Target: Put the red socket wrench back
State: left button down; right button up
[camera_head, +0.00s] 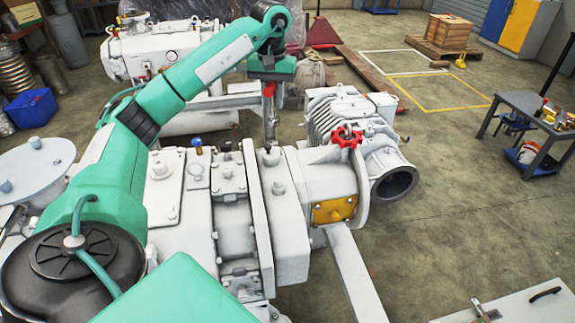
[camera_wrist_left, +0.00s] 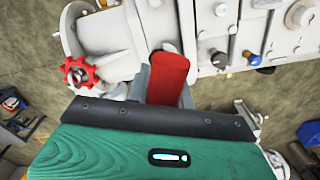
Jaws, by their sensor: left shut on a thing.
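My left gripper (camera_head: 270,78) hangs at the end of the green arm, above the far side of the grey vacuum pump machine. It is shut on the red socket wrench (camera_head: 269,90), whose red part shows just below the gripper and whose grey shaft points down. In the left wrist view the red wrench (camera_wrist_left: 168,78) sticks out past the dark edge of my gripper, over the machine. The wrench's lower end is hard to make out against the machine. My right gripper is not in view.
The machine (camera_head: 210,215) fills the middle, with a red handwheel (camera_head: 346,137) and a yellow plate (camera_head: 334,210). A blue crate (camera_head: 32,108) is at the left. A grey table (camera_head: 530,105) with small items stands at the right. Open floor (camera_head: 450,190) lies between.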

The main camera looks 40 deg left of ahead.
aim_at(274, 119)
pick_arm(q)
notch_tip(274, 119, down, 5)
jog(key=shift+f+b, duration=0.1)
jog(key=shift+b, duration=0.3)
notch_tip(274, 119, down, 13)
jog(key=shift+s+r+p, duration=0.1)
jog(key=shift+r+p, duration=0.1)
jog(key=shift+p, duration=0.6)
jog(key=shift+f, duration=0.55)
jog(key=c, duration=1.4)
grip_release()
jog(key=shift+o, duration=1)
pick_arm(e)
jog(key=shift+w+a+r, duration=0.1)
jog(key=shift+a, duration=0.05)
